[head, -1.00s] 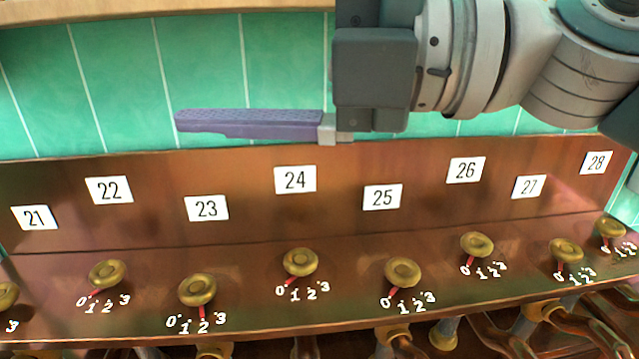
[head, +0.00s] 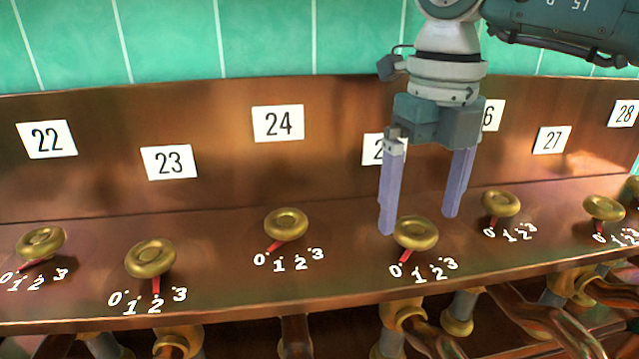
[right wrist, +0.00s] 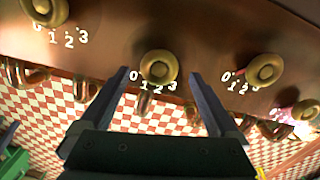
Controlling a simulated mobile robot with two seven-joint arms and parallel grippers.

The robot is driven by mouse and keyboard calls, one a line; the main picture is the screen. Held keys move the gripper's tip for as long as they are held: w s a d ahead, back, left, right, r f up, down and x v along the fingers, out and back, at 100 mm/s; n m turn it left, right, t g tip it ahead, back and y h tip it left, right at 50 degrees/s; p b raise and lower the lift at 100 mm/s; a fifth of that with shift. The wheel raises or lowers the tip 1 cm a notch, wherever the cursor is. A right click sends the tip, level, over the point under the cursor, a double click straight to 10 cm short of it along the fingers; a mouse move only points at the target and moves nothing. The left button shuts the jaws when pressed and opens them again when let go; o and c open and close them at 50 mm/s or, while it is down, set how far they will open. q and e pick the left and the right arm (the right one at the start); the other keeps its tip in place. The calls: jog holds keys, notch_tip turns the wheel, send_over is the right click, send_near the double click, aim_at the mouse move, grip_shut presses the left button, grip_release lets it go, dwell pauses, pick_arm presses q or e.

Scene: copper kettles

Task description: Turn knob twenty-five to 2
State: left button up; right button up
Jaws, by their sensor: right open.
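Knob twenty-five (head: 416,232) is a round brass knob on the copper ledge, below its partly covered number label (head: 370,151). Its red pointer is turned toward the 0 of its 0-1-2-3 scale. My right gripper (head: 418,224) is open and points down over this knob, one finger to its left and one to its right and farther back. In the right wrist view the knob (right wrist: 158,67) lies between the tips of the two spread fingers, and the gripper (right wrist: 160,75) holds nothing. Whether a finger touches the knob I cannot tell.
Knob 24 (head: 286,225) stands to the left and knob 26 (head: 501,203) to the right, with bare ledge between. The upright copper panel (head: 215,120) with labels rises behind. Pipes (head: 405,318) run below the ledge's front edge.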

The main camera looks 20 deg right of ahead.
jog(key=shift+f, duration=1)
jog(key=c, duration=1.4)
jog(key=shift+o, duration=0.2)
